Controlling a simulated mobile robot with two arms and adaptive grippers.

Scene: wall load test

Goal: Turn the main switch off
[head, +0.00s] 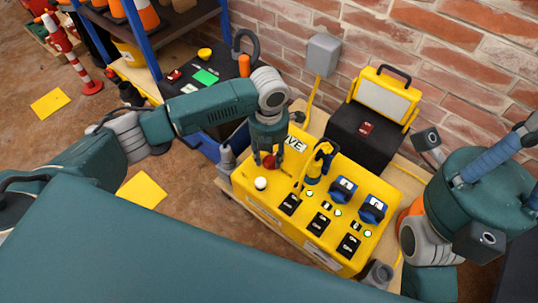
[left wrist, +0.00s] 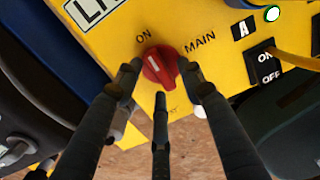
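The main switch is a red rotary knob (left wrist: 160,66) on a yellow panel box (head: 247,187). It also shows in the head view (head: 269,161), partly covered by my left gripper. In the left wrist view its white mark points up-left toward the printed ON; MAIN is printed to its right, and a label below it is mostly hidden by a finger. My left gripper (left wrist: 160,75) is over the knob, with a fingertip close on either side and a third finger below. I cannot tell whether the fingertips press on it. My right arm is at the right; its gripper does not show.
The panel also carries a white round knob (head: 260,183), blue sockets (head: 372,209), black ON/OFF switches (head: 349,246) and lit green lamps. A yellow plug (head: 318,163) with cable stands close right of my left gripper. Behind are a black case (head: 362,137) and a brick wall.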

